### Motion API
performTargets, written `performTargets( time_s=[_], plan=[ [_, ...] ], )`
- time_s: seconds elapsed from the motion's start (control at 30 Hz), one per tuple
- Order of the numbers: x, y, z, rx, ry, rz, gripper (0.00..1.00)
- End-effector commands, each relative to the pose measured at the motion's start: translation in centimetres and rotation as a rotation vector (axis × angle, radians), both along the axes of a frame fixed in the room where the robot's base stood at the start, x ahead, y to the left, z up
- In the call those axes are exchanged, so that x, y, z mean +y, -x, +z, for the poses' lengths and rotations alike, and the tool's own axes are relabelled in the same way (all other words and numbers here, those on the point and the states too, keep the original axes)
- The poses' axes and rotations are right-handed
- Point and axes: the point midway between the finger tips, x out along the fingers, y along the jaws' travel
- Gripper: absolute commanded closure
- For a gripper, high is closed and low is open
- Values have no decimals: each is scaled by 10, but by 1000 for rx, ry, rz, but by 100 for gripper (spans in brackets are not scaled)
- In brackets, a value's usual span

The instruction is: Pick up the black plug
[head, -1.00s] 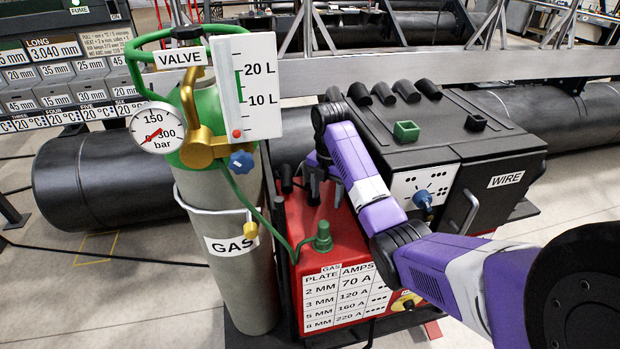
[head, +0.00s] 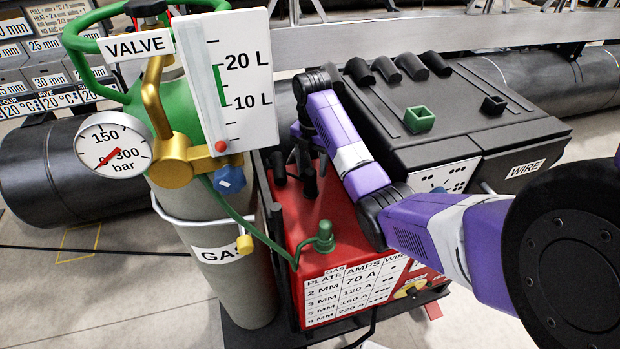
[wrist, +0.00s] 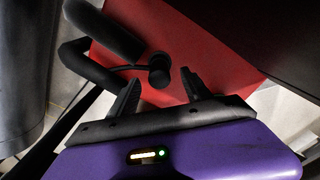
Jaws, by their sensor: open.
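The black plug (wrist: 158,72) shows in the wrist view as a dark rounded end over the red surface, with a thin dark cable or stem beside it. It lies between the tips of my gripper (wrist: 160,80), whose two fingers stand apart with a gap on each side. In the head view my gripper (head: 307,158) points down over the red welder box (head: 325,262). A dark upright piece that looks like the plug (head: 310,184) shows just below it. Whether the fingers reach down around it I cannot tell.
Left of the box stands the gas bottle (head: 230,285) with its gauge (head: 112,145) and flow scale (head: 228,85). Black handle bars (wrist: 105,30) lie close to the fingers. The wire feeder (head: 440,130) stands behind right.

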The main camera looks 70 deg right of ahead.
Motion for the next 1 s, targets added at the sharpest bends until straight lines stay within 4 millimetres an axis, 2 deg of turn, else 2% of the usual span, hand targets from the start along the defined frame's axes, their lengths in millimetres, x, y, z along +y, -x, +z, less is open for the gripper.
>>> performTargets(
  time_s=[0.4, 0.67, 0.7, 0.9, 1.0],
  plan=[
    [2, -2, -50, 1, -2, 1, 43],
    [2, -2, -54, 0, 0, 1, 43],
    [2, -2, -54, 0, 0, 1, 45],
    [2, -2, -54, 0, 0, 0, 84],
    [2, -2, -54, 0, 0, 0, 100]
  ],
)
